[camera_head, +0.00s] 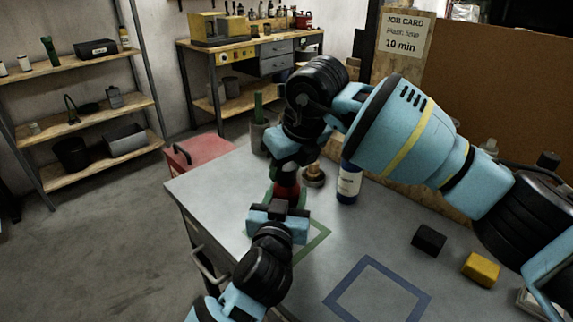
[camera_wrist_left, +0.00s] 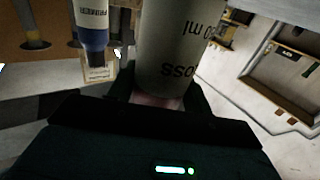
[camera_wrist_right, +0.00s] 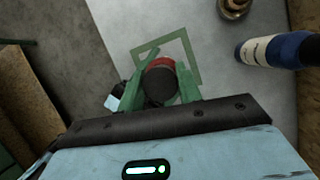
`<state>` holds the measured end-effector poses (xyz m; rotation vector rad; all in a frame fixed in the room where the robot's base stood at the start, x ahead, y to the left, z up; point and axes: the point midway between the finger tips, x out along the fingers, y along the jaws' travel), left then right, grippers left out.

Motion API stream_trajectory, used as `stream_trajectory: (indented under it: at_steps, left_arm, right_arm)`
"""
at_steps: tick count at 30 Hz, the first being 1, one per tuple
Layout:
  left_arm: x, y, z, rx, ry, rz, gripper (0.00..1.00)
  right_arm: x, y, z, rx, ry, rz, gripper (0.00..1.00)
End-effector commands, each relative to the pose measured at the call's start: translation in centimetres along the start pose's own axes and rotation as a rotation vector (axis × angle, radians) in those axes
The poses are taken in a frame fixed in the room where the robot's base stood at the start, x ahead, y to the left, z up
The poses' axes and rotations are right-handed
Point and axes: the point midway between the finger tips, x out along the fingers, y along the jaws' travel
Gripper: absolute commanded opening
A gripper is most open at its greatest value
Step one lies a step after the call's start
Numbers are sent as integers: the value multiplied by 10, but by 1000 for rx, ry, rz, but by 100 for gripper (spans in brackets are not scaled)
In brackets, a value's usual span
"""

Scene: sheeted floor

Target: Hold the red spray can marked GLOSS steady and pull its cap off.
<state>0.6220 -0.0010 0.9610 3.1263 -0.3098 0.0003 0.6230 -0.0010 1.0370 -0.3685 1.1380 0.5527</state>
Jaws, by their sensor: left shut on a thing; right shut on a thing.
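The red spray can (camera_head: 287,184) stands on the grey table (camera_head: 220,195), between my two grippers. In the left wrist view its pale label (camera_wrist_left: 168,50) shows upside down, with "OSS" and "ml" readable. My left gripper (camera_head: 279,212) is shut on the can's body from the near side. My right gripper (camera_head: 287,160) comes down from above. In the right wrist view its green fingers (camera_wrist_right: 160,88) are shut on the dark round cap (camera_wrist_right: 160,87). Some red shows just beyond the cap. I cannot tell whether the cap is still seated or apart from the can.
A blue bottle (camera_head: 349,184) with a white label and a small brass-coloured item (camera_head: 314,176) stand right of the can. A green outline (camera_head: 318,236) and a blue outline (camera_head: 377,288) mark the table. A black block (camera_head: 428,239) and a yellow block (camera_head: 481,269) lie at right.

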Motion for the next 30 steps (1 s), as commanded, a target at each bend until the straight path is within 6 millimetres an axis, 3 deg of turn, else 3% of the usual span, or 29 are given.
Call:
stream_trajectory:
  at_steps: [3, 30]
  left_arm:
    - [0, 0, 1, 0, -1, 0, 9]
    - [0, 0, 1, 0, -1, 0, 9]
  right_arm:
    - [0, 0, 0, 0, 0, 0, 7]
    - [-4, 0, 2, 0, -1, -1, 7]
